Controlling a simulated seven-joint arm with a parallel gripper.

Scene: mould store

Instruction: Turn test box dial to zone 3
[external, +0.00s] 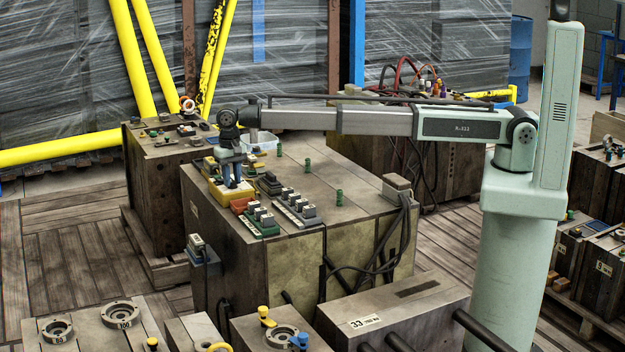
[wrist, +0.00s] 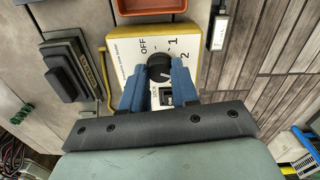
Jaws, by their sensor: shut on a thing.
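The test box is yellow with a white face (wrist: 183,47) and lies below my gripper in the wrist view. In the external view the yellow box (external: 231,192) sits on the near-left part of the large wooden block. Its black dial (wrist: 158,64) is between my blue fingers. My gripper (wrist: 159,84) is shut on the dial; it points down at the box in the external view (external: 232,182). OFF, 1 and 2 show around the dial. A 3 is not visible, perhaps behind a finger. The dial's pointer direction is hard to tell. A small dark window sits below the dial.
An orange tray (wrist: 150,5) adjoins the box. A dark block switch (wrist: 70,68) is to its left, with a yellow cable between. A small white-labelled part (wrist: 220,30) is to the right. Several terminal blocks (external: 296,206) stand beside the box in the external view.

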